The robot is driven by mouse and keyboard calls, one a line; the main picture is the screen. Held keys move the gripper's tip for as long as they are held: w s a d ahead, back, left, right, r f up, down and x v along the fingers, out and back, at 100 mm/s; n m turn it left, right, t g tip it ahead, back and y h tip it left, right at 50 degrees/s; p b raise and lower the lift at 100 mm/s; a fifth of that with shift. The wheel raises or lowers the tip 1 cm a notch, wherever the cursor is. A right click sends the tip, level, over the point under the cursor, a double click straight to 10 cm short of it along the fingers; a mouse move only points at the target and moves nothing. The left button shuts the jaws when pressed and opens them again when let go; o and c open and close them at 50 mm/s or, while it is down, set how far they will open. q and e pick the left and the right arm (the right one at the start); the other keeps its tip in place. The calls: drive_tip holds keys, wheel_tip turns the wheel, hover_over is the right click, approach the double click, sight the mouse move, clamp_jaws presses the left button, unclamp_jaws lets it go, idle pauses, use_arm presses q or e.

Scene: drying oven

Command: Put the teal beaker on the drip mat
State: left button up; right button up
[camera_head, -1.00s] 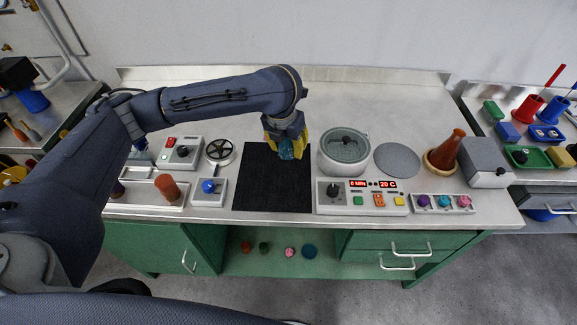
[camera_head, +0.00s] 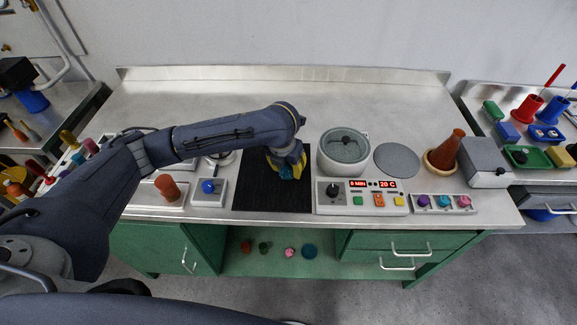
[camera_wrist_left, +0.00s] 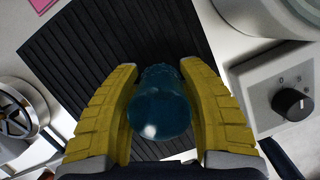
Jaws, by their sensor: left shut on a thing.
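My left gripper (camera_head: 287,167) has yellow fingers and is over the black ribbed drip mat (camera_head: 262,196). In the left wrist view the fingers of the left gripper (camera_wrist_left: 162,110) are shut on the teal beaker (camera_wrist_left: 160,105), one on each side. The ribbed drip mat (camera_wrist_left: 115,35) lies behind the beaker there. In the head view the beaker is mostly hidden by the gripper. I cannot tell whether the beaker touches the mat. My right gripper is not in view.
Right of the mat stand a grey lidded pot (camera_head: 343,152) and a control panel (camera_head: 361,197) with a lit display. The back of the bench is clear.

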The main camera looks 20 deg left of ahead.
use_arm(q)
drive_tip(key=shift+f, duration=0.15)
drive_tip(key=o, duration=1)
drive_tip(key=v, duration=1.2)
drive_tip(key=shift+a, duration=0.1)
